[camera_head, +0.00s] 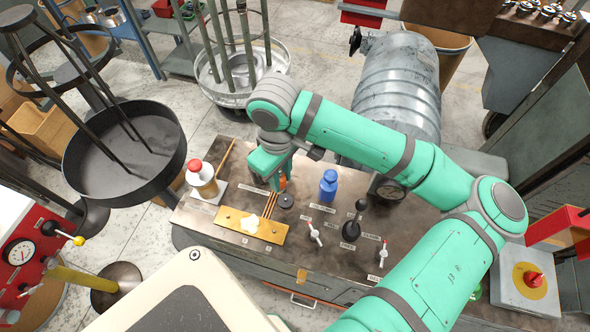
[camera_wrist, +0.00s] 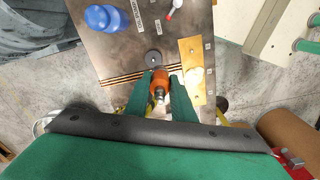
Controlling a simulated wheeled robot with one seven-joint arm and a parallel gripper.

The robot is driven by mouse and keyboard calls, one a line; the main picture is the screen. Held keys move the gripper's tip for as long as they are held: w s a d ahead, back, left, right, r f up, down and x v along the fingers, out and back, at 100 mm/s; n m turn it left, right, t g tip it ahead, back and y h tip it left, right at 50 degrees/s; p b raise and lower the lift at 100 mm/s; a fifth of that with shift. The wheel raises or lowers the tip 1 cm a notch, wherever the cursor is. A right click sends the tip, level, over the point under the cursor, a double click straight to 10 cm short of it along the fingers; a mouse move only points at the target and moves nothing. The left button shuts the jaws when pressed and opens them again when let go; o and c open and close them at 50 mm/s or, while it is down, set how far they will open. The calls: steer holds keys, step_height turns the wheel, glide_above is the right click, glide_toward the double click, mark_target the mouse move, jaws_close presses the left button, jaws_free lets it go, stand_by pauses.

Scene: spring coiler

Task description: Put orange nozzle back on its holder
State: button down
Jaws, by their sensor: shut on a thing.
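The orange nozzle (camera_wrist: 160,82) is between the two green fingers of my gripper (camera_wrist: 161,92) in the wrist view, its metal end toward the camera. In the head view only a small orange part of the nozzle (camera_head: 283,182) shows at the fingertips of my gripper (camera_head: 279,184); the rest is hidden. A dark round disc (camera_head: 286,200) with a small centre lies on the bench just in front of the nozzle, and it also shows in the wrist view (camera_wrist: 153,57). It may be the holder. I cannot tell whether the nozzle touches the bench.
On the bench (camera_head: 300,263) are a blue bottle (camera_head: 328,186), a white bottle with a red cap (camera_head: 202,178), thin copper-coloured rods (camera_head: 270,205), a yellow plate (camera_head: 232,220) with a white cloth, and several levers (camera_head: 352,228). A metal drum stands behind.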

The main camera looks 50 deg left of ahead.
steer(key=shift+w+a+f+n, duration=0.25)
steer(key=shift+w+f, duration=0.05)
steer(key=shift+f, duration=0.25)
steer(key=shift+w+a+f+n, duration=0.2)
steer(key=shift+w+f+n, duration=0.05)
steer(key=shift+f, duration=0.25)
steer(key=shift+w+f, duration=0.1)
steer(key=shift+f, duration=0.2)
steer(key=shift+w+d+f, duration=0.15)
steer(key=shift+f, duration=1.9)
steer(key=shift+w+f, duration=0.1)
steer(key=shift+f, duration=1)
steer(key=shift+d, duration=0.15)
steer(key=shift+f, duration=0.55)
